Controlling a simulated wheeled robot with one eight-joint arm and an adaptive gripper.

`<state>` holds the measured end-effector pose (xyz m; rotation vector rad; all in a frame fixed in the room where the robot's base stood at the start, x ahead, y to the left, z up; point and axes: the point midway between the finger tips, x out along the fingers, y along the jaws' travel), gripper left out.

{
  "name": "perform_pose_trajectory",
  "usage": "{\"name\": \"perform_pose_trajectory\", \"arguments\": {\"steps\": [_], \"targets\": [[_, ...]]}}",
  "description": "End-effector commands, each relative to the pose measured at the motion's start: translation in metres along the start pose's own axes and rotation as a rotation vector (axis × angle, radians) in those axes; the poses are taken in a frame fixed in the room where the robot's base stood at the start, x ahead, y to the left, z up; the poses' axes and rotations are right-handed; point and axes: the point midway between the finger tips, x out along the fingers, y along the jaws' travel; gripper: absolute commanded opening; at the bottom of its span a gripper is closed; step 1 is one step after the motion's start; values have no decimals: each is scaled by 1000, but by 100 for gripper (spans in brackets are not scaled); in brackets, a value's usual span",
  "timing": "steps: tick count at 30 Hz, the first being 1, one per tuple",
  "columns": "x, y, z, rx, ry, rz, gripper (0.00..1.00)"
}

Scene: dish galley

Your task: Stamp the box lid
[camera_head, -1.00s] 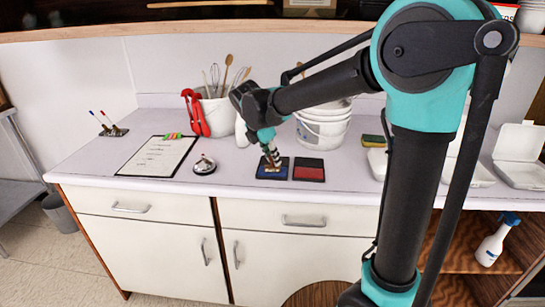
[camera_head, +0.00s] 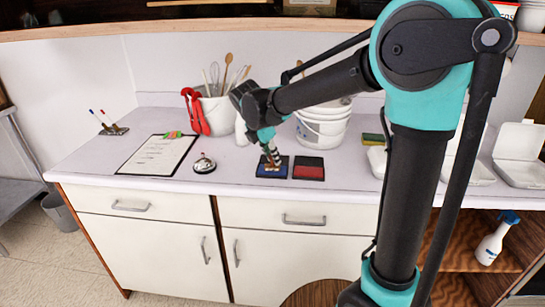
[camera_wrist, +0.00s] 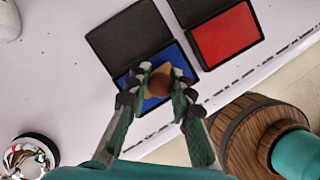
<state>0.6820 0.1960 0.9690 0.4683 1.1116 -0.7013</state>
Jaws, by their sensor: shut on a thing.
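My gripper (camera_head: 271,157) is shut on a stamp (camera_wrist: 159,82), whose round brown knob shows between the fingers in the wrist view. The stamp is over the blue ink pad (camera_head: 272,171), which also shows in the wrist view (camera_wrist: 186,61). Whether the stamp's face touches the pad is hidden. The red ink pad (camera_head: 309,172) lies open just right of the blue one, and it shows at the upper right of the wrist view (camera_wrist: 223,38). Open white lidded boxes (camera_head: 521,165) stand at the right of the counter; my arm partly hides them.
A call bell (camera_head: 204,164) and a clipboard (camera_head: 158,156) lie left of the pads. A utensil bucket (camera_head: 217,113) and stacked white tubs (camera_head: 322,128) stand behind. A sponge (camera_head: 373,139) lies right of the tubs. A pen stand (camera_head: 113,129) is at the far left.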

Motion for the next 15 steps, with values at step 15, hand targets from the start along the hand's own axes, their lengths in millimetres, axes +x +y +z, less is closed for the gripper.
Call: {"name": "perform_pose_trajectory", "arguments": {"steps": [15], "targets": [[-19,0,8,0,1,0,3]]}}
